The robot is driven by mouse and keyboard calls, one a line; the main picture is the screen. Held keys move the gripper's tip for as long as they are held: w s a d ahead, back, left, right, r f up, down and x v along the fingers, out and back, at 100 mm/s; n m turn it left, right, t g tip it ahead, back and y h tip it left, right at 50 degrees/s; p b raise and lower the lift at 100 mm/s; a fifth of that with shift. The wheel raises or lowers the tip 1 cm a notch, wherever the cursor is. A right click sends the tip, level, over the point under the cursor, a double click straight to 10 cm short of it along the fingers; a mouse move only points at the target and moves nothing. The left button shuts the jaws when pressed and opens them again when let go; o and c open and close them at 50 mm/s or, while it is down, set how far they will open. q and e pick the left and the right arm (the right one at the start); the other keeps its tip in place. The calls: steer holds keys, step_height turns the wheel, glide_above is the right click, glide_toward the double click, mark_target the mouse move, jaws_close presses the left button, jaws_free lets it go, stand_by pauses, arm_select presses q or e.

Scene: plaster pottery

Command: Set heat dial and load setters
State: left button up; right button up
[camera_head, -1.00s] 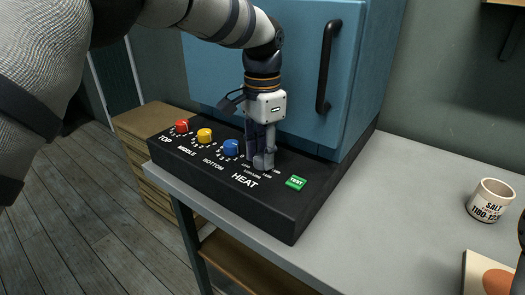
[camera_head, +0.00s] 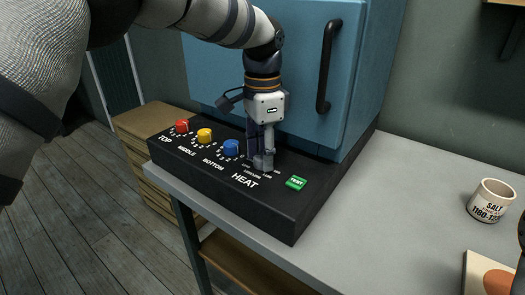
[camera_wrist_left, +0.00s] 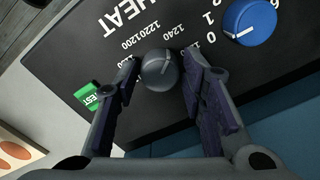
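The black control panel (camera_head: 280,222) carries red (camera_head: 182,126), yellow (camera_head: 204,136) and blue (camera_head: 231,148) dials for top, middle and bottom, a grey heat dial and a green TEST button (camera_head: 296,183). My left gripper (camera_head: 262,158) points down over the heat dial and hides most of it. In the left wrist view, the heat dial (camera_wrist_left: 159,72) sits between the two parted fingers, with small gaps beside it; its pale pointer seems to face the 1240 side. The blue dial (camera_wrist_left: 248,20) points near 0. My right gripper cannot be made out.
The blue kiln (camera_head: 260,50) with a dark vertical door handle (camera_head: 328,65) stands behind the panel. The worktop between panel and cup is clear.

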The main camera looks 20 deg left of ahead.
arm_select(q)
steer(key=shift+o, duration=0.3)
step_height(320, 180, up, 12)
stand_by(0.3)
